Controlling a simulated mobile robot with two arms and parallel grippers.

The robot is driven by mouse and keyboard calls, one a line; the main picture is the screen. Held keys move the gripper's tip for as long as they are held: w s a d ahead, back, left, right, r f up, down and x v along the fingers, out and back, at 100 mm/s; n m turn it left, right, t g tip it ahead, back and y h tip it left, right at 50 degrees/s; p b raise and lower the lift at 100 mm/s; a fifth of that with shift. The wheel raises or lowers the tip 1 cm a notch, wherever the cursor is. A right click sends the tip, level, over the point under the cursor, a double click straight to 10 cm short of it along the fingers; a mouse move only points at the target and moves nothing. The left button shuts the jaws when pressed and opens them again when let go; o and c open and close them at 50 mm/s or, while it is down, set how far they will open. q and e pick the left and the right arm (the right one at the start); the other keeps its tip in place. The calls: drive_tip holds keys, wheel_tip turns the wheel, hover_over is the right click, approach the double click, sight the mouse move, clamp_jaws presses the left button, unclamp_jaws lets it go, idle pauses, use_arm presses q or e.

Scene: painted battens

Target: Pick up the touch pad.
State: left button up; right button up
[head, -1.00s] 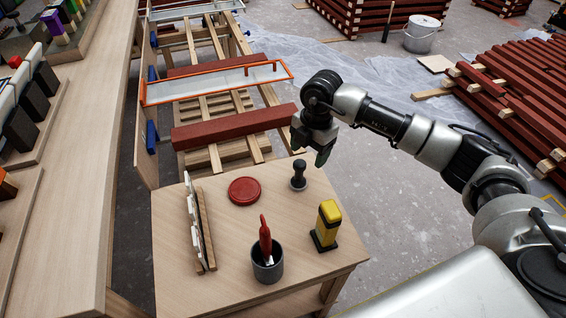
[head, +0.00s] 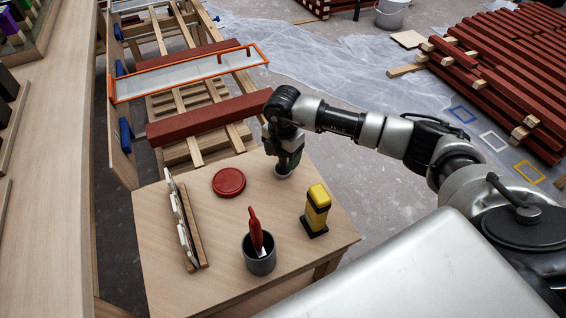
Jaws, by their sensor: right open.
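The touch pad (head: 281,175), a small round-based piece with a dark upright knob handle, stands at the back right of the small wooden table (head: 205,280). Only part of its base shows in the head view; its handle is hidden behind my right gripper. My right gripper (head: 287,165) points down right at the pad, its open jaws around or just in front of the handle; I cannot tell which, nor whether they touch it. My left gripper is not in view.
On the table are a red round disc (head: 228,182), a grey cup (head: 260,261) with a red-handled tool, a yellow and black block (head: 316,211) and a wooden rack (head: 191,232). A red batten (head: 208,118) lies behind the table.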

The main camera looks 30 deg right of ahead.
drive_tip(key=shift+f, duration=0.4)
drive_tip(key=c, duration=1)
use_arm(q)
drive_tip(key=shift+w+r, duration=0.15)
use_arm(e)
drive_tip(key=shift+r, duration=0.1)
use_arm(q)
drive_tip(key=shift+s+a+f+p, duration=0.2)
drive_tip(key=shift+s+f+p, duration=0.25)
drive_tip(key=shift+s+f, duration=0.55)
use_arm(e)
wheel_tip(320, 180, up, 10)
drive_tip(key=shift+f, duration=0.1)
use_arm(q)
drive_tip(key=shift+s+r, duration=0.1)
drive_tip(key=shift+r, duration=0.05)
